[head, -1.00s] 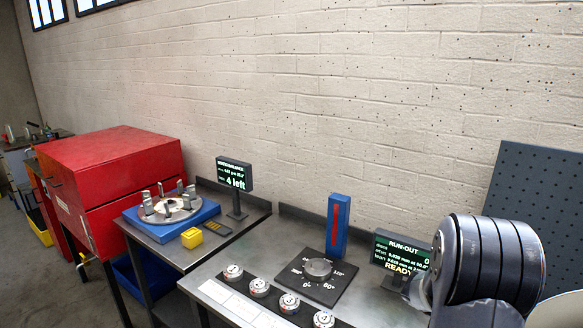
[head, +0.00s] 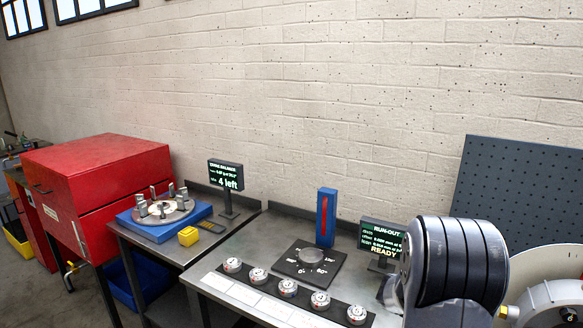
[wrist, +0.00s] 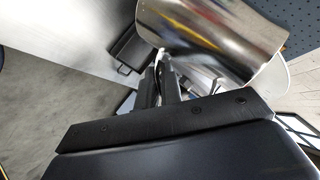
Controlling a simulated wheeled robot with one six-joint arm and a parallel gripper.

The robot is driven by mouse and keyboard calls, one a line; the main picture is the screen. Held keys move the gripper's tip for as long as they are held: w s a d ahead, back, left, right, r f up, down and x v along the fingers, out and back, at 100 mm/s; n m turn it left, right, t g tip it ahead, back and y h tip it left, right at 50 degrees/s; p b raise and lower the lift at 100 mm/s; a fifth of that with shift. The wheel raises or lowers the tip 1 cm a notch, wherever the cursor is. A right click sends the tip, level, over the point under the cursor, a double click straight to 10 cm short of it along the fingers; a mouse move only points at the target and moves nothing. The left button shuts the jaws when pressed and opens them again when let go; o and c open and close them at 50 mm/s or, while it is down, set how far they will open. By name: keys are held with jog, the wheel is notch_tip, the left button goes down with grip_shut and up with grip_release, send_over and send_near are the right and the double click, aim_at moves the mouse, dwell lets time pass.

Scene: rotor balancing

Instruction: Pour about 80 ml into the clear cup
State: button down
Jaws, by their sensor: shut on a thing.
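My gripper (wrist: 165,80) shows in the wrist view, with its dark fingers shut on a shiny metal vessel (wrist: 210,35). The vessel looks like a curved cylinder, tilted in the picture, and a pale curved edge shows beside it. Its inside and contents are hidden. In the head view only a grey rounded part of my arm shows at the right; the gripper and vessel are not visible there. I cannot make out a clear cup in either view.
A steel bench holds a row of round discs (head: 288,288), a dark dial plate (head: 325,272), a blue post (head: 326,217) and a run-out display (head: 384,246). A perforated panel (head: 520,185) stands right.

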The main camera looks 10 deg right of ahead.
jog(key=w+a+f+n+t+y+b, duration=0.1)
jog(key=w+a+f+n+t+y, duration=0.15)
jog(key=w+a+n+t, duration=0.35)
jog(key=w+a+f+n+t+y, duration=0.1)
jog(key=w+a+f+n+t, duration=0.35)
jog(key=a, duration=0.35)
jog(key=s+a+f+n+y, duration=0.1)
jog(key=a+f+n+y, duration=0.1)
jog(key=a, duration=0.4)
jog(key=s+a+f+n+t+y, duration=0.1)
jog(key=a+f+n+y, duration=0.2)
jog(key=a, duration=0.4)
jog(key=s+a+f+n+t+y+b, duration=0.1)
jog(key=s+a+f+n+y, duration=0.1)
jog(key=a+n, duration=0.2)
jog(key=shift+a+f, duration=0.4)
jog(key=shift+a, duration=0.75)
jog(key=shift+f+y, duration=0.1)
jog(key=shift+y, duration=0.15)
